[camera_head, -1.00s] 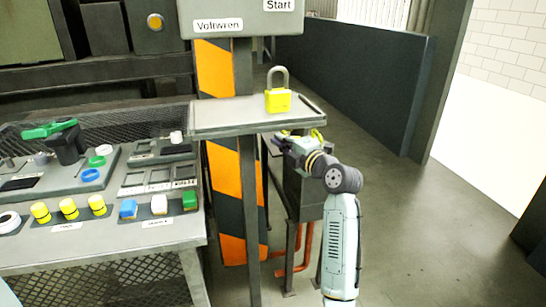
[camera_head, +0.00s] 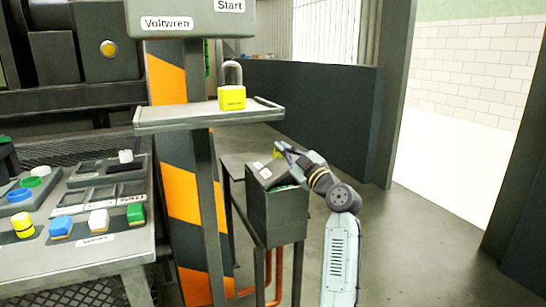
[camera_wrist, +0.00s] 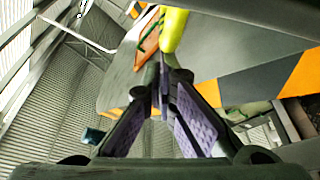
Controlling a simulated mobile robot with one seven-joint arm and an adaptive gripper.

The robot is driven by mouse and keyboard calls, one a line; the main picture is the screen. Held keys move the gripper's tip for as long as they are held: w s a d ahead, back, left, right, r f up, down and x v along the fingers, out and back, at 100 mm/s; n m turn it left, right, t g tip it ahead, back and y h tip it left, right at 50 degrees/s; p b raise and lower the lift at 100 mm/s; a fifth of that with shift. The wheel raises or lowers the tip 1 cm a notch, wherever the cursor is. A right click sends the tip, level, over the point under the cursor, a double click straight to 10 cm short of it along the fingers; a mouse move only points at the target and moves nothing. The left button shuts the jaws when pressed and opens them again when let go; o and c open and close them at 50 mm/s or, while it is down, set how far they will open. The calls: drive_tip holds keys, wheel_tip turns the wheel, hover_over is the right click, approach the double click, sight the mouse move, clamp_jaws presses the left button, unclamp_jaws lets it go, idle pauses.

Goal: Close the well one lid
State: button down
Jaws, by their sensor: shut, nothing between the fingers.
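A dark box (camera_head: 277,219) stands on legs behind the striped post, below the shelf. A dark lid (camera_head: 266,172) with a small pale mark sits tilted over its top, and a strip of green shows at the gap on the right. I take this as well one and its lid, though no name is readable on it. My gripper (camera_head: 279,151) is above the lid's upper edge, shut and empty; whether it touches the lid I cannot tell. In the wrist view its purple-padded fingers (camera_wrist: 163,95) come together at the tips, near a blurred yellow-green object (camera_wrist: 175,28).
A grey shelf (camera_head: 165,117) with a yellow padlock (camera_head: 232,98) is left of my gripper. A striped orange and black post (camera_head: 178,190) stands beside the box. A workbench (camera_head: 100,250) with coloured blocks is at left. Floor at right is clear.

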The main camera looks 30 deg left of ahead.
sight(296, 158)
drive_tip(key=w+f+m+b, duration=0.1)
drive_tip(key=w+d+f+m+t+b, duration=0.1)
drive_tip(key=m, duration=0.1)
drive_tip(key=d+f+m+t+b, duration=0.1)
drive_tip(key=m, duration=0.1)
drive_tip(key=shift+w+d+f+h, duration=0.2)
drive_tip(key=shift+w+h, duration=0.1)
drive_tip(key=shift+w, duration=0.1)
drive_tip(key=shift+w+d+f+b, duration=0.45)
drive_tip(key=shift+f+b, duration=0.1)
drive_tip(key=shift+b, duration=0.25)
